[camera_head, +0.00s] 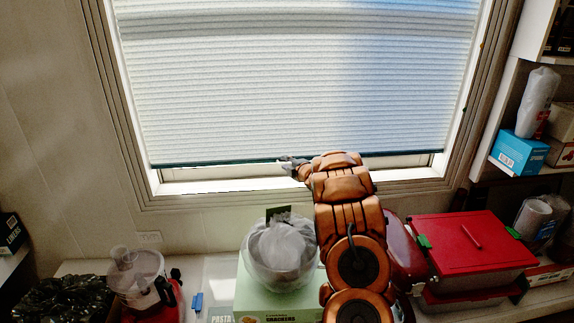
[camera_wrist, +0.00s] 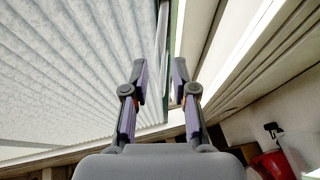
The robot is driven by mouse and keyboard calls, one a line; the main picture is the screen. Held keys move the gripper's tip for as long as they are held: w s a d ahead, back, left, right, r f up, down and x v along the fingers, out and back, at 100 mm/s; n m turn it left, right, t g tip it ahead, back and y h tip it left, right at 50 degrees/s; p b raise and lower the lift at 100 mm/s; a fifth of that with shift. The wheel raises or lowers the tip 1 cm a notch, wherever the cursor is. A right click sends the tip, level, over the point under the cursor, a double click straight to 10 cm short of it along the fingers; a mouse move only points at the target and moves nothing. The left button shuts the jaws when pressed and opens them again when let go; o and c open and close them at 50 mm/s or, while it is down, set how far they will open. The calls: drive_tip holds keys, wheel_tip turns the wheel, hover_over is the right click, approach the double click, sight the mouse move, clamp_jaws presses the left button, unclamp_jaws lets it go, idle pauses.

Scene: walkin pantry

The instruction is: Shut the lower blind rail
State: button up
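The blind is a pale pleated shade covering most of the window in the head view. Its lower rail (camera_head: 215,162) is a thin dark strip along the bottom edge, with a narrow bright gap between it and the sill. My gripper (camera_head: 287,165) is at the rail, left of the middle of its length. In the wrist view my gripper (camera_wrist: 159,66) is open, with one finger to each side of the rail (camera_wrist: 162,45) in the picture. I cannot tell whether either finger touches the rail. My arm hides part of the rail's right half.
Below the window, a counter holds a glass bowl (camera_head: 281,252) on a green box (camera_head: 252,299), a food processor (camera_head: 139,278) and a red-lidded container (camera_head: 470,243). Shelves with a blue box (camera_head: 519,152) stand at the right. The window frame (camera_head: 115,110) surrounds the blind.

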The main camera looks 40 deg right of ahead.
clamp_jaws()
idle(0.4)
wheel_tip(320, 180, down, 10)
drive_tip(key=b, duration=0.6)
drive_tip(key=shift+f+b, duration=0.15)
drive_tip(key=shift+b, duration=0.2)
drive_tip(key=shift+c, duration=0.2)
unclamp_jaws()
drive_tip(key=shift+f, duration=0.1)
drive_tip(key=shift+o, duration=1.3)
drive_tip(key=shift+s+r, duration=0.1)
drive_tip(key=shift+r, duration=0.1)
